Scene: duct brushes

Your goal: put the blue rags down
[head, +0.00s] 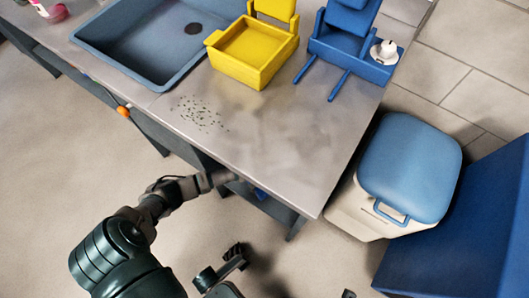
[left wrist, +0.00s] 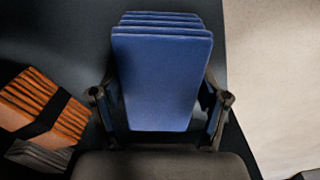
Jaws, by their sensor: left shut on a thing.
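The blue rags (left wrist: 162,80) are a neat folded stack in the left wrist view. They stand between the two fingers of my left gripper (left wrist: 162,98), which is shut on them. In the head view my left arm reaches under the counter, and its gripper is mostly hidden there. A small bit of blue (head: 261,194) shows at the lower shelf beneath the counter edge. Dark parts of mine, probably my right gripper (head: 222,266), show at the bottom edge of the head view, cut off, with no object seen in them.
An orange stack with a dark band (left wrist: 42,105) lies left of the rags on a dark surface. The grey counter (head: 270,150) carries a sink (head: 150,50), a yellow bin (head: 250,60) and a blue stand (head: 355,45). A blue-lidded container (head: 410,165) stands right of the counter.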

